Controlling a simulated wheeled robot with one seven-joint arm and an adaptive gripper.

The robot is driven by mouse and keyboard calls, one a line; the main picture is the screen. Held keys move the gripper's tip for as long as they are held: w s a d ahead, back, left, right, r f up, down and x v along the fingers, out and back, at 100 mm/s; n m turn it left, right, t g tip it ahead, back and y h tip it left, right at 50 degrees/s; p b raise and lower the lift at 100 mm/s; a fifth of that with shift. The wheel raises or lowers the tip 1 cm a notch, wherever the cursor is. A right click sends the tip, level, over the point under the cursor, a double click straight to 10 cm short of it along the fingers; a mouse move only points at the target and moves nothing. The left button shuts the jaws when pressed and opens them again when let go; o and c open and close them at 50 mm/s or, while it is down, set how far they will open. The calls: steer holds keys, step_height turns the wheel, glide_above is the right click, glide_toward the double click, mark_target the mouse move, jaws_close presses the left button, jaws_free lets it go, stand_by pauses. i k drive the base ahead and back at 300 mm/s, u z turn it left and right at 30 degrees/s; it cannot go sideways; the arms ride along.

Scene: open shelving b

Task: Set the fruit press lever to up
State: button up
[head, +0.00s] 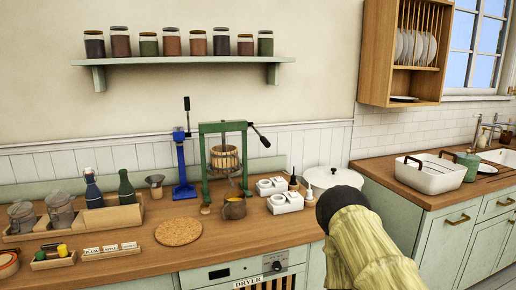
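The fruit press (203,160) has a green frame standing on the wooden counter, with a slatted wooden basket (224,158) inside it. Its lever (258,134) leaves the top right of the frame and slants down to the right, ending in a black grip. My arm, in a yellowish sleeve with a dark rounded end, reaches in from the lower right, well right of and nearer than the press. No gripper fingers show in the head view, so their state is hidden. Nothing of mine visibly touches the lever.
A blue lever tool (181,165) stands left of the press. A brown jug (234,208), white holders (285,203) and a cork mat (179,232) lie in front. A white round lidded thing (331,178) is to the right. A jar shelf (185,60) hangs above.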

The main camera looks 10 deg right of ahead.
mark_target(266, 142)
steer(key=u, duration=0.1)
steer(key=k, duration=0.15)
steer(key=z, duration=0.9)
steer(key=i, duration=0.65)
steer(key=u, duration=0.7)
